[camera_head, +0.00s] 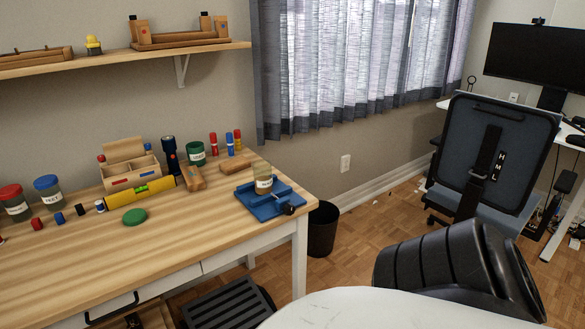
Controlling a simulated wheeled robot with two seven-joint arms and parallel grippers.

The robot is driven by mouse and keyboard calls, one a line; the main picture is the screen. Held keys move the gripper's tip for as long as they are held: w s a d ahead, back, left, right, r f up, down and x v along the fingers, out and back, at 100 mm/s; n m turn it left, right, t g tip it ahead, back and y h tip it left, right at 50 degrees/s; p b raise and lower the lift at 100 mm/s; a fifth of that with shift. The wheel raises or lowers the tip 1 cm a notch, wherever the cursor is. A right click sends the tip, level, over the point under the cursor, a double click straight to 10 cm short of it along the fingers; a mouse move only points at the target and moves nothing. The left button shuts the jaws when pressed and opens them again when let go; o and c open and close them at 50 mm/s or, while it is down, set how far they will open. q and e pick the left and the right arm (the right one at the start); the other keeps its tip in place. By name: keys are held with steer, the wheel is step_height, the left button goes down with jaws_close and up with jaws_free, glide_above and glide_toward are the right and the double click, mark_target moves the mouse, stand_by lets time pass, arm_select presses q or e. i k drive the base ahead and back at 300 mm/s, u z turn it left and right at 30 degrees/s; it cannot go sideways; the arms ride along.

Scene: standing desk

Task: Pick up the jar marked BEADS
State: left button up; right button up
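Several labelled jars stand on the wooden desk (100,255); I cannot read BEADS on any label. At the far left are a red-lidded jar (15,205) and a blue-lidded jar (48,196), side by side. A dark green jar (196,155) with a white label stands at the back. A jar with a tan top and a pale label (264,180) stands upright on a blue vise-like tool (262,203) near the desk's right corner. Neither of my grippers shows; only a black arm link of mine is at the lower right.
A yellow level (138,193), a wooden box (128,165), a flashlight (171,155), a green disc (134,215) and small markers lie among the jars. The desk's front strip is clear. A dark bin (322,230) and an office chair (492,150) stand to the right.

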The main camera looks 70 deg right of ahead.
mark_target(262, 169)
steer(key=z, duration=1.05)
steer(key=i, duration=0.2)
steer(key=z, duration=0.15)
